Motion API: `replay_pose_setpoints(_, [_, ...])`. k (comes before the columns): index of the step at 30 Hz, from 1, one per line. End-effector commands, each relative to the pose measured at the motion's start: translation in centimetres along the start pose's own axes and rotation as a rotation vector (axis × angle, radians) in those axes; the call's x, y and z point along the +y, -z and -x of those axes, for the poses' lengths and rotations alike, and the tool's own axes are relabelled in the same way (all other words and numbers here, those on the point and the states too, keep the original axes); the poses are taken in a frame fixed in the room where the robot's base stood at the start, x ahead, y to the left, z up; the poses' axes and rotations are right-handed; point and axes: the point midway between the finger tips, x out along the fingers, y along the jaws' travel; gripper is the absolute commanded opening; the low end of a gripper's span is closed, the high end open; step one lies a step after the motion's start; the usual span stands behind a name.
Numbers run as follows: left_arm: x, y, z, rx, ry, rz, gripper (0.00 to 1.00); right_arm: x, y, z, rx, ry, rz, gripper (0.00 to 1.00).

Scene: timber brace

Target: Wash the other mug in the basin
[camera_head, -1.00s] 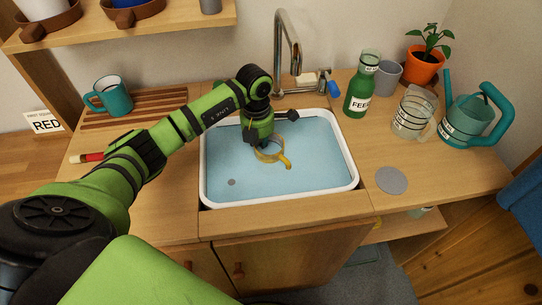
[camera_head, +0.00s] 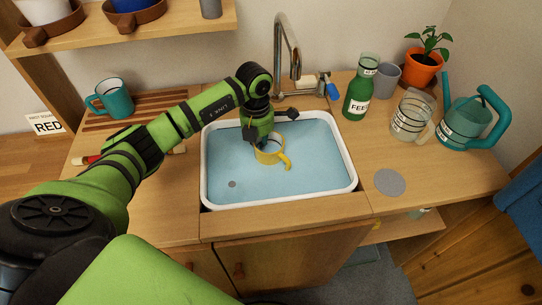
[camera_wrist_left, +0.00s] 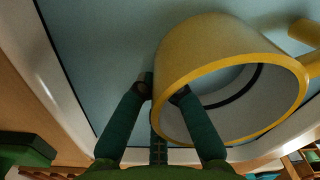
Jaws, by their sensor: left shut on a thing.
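The yellow mug (camera_head: 269,156) is at the basin (camera_head: 353,186), over the light blue water, with its handle toward the lower right. My left gripper (camera_head: 258,142) reaches down from above and is shut on the mug's wall. In the left wrist view the two fingers (camera_wrist_left: 163,92) pinch the rim of the yellow mug (camera_wrist_left: 200,50), one on each side of the wall; its inside is pale with a dark ring. A teal mug (camera_head: 117,102) stands upright on the slatted wooden rack (camera_head: 132,119) at the left. My right gripper is out of view.
The faucet (camera_head: 289,45) rises behind the basin. To the right stand a green bottle (camera_head: 356,102), grey cup (camera_head: 386,77), clear jug (camera_head: 408,118), teal watering can (camera_head: 465,121) and potted plant (camera_head: 423,68). A grey disc (camera_head: 390,182) lies on the counter.

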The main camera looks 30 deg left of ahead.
Motion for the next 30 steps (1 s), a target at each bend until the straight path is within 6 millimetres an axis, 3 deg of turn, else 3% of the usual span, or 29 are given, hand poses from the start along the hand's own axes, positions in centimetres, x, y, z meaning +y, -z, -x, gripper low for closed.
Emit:
replay_pose_setpoints(1, [0.0,-0.1,1.0,-0.002,-0.001,0.000,0.00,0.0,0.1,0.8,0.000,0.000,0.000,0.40])
replay_pose_setpoints(30, [-0.3,-0.1,9.7,-0.002,-0.001,-0.001,0.00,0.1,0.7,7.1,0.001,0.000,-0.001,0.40])
